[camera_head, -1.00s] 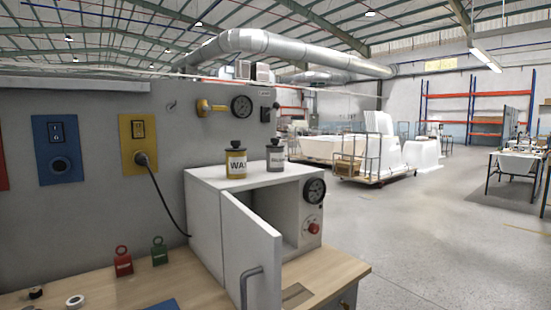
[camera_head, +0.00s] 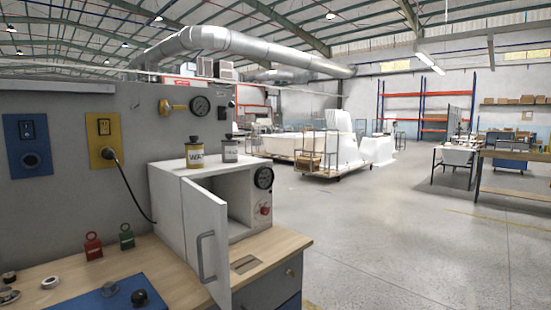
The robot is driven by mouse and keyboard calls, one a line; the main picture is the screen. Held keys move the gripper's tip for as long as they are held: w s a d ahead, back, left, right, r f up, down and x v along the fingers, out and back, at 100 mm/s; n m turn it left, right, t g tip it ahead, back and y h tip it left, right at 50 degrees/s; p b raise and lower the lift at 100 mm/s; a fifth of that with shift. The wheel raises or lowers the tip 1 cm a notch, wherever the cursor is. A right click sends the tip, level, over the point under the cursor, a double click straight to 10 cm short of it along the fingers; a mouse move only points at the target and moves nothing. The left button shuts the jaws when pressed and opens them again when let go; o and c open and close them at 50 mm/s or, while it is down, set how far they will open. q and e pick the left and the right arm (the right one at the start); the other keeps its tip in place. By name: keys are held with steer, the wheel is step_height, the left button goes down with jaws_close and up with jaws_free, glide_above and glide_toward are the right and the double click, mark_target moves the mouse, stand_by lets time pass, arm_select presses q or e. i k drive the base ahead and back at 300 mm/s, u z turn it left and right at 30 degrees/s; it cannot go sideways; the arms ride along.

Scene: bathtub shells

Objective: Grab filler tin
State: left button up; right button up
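Two tins stand upright side by side on top of a white cabinet (camera_head: 166,208). The left tin (camera_head: 194,156) is yellow with a dark lid and a pale label that seems to start with "WA". The right tin (camera_head: 229,151) is grey with a dark lid; its label is too small to read. I cannot tell from the labels which one is the filler tin, though the grey one does not look like the "WA" tin. Neither of my grippers shows in this view.
The cabinet door (camera_head: 206,240) stands open toward me with a grey handle. The wooden bench (camera_head: 180,262) holds red (camera_head: 93,246) and green (camera_head: 127,237) padlocks and a blue mat (camera_head: 108,297). A black cable (camera_head: 136,190) hangs beside the cabinet. Open floor (camera_head: 370,240) lies right.

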mark_target(229, 149)
steer(key=z, duration=1.75)
steer(key=i, duration=2.9)
steer(key=u, duration=2.3)
